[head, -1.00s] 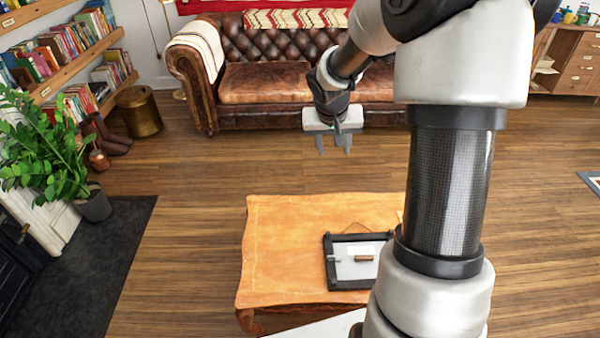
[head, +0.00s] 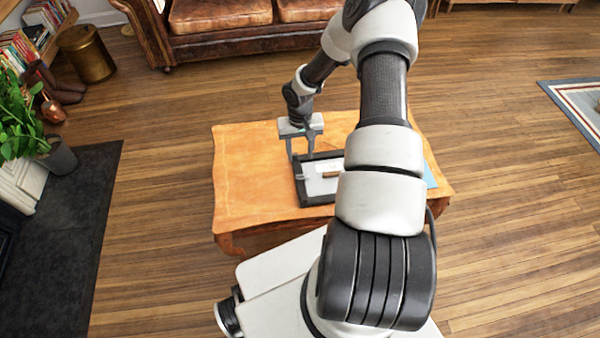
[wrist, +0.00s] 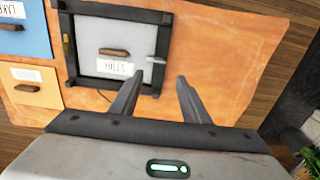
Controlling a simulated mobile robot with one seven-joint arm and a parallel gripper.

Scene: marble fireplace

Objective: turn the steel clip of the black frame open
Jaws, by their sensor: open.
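The black frame (head: 318,198) lies on the orange wooden table, with a grey back panel that bears a brown handle and a white label. In the wrist view the frame (wrist: 113,16) is upper left. The small steel clip (wrist: 156,59) sits at the panel's right edge there, reaching toward the frame's side bar. In the head view it is a small grey spot at the frame's left side. My gripper (head: 300,156) points down over the table near the frame's far left corner. In the wrist view its two fingers (wrist: 160,76) are spread and empty, close to the clip's side.
The table (head: 240,180) is bare left of the frame. A leather sofa (head: 230,38) stands behind, and a potted plant (head: 20,130) stands left.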

